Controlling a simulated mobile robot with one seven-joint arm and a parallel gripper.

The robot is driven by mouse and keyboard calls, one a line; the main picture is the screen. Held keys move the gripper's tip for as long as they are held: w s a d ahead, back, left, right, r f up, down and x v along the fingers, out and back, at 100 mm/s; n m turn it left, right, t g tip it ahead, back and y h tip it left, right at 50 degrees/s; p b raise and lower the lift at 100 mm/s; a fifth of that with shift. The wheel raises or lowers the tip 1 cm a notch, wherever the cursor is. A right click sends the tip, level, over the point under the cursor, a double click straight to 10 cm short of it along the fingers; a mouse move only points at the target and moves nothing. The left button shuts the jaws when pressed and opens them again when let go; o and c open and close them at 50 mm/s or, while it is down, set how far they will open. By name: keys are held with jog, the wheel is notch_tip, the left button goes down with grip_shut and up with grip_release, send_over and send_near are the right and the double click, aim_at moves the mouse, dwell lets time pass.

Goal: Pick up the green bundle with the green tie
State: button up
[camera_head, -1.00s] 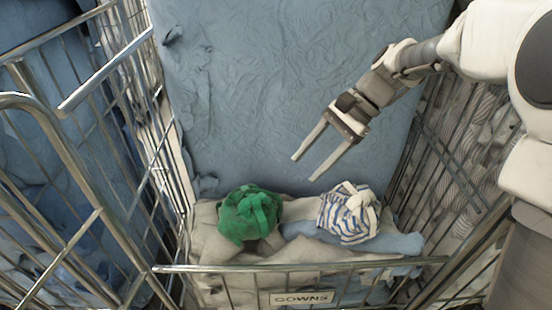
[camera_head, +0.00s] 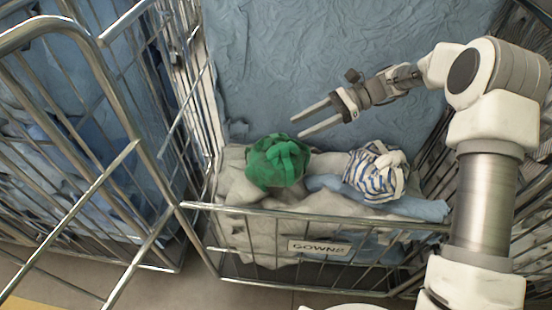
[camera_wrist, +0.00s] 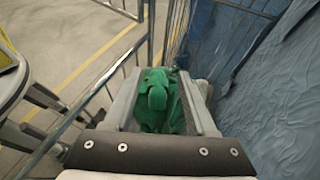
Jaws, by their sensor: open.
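The green bundle (camera_head: 272,166) with its green tie (camera_head: 285,156) sits on pale cloth at the left of the cage in the head view. My gripper (camera_head: 294,128) is open and empty, its fingers pointing left, just above and beyond the bundle in the picture. In the wrist view the green bundle (camera_wrist: 158,100) shows between the two open fingers, ahead of them. I cannot tell the exact gap between fingertips and bundle.
A blue-and-white striped bundle (camera_head: 374,178) with a pale tie lies to the right on blue cloth. The wire cage front rail (camera_head: 320,215) carries a GOWNS sign (camera_head: 318,247). Another wire cage (camera_head: 70,150) stands at the left. A blue sheet (camera_head: 330,50) hangs behind.

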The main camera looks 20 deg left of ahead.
aim_at(284, 145)
notch_tip(284, 145, down, 4)
jog(key=shift+r, duration=0.25)
jog(key=shift+s+a+f, duration=0.15)
jog(key=shift+a+f, duration=0.05)
jog(key=shift+f, duration=0.1)
jog(key=shift+x, duration=3.45)
grip_shut()
jog(key=shift+r, duration=0.1)
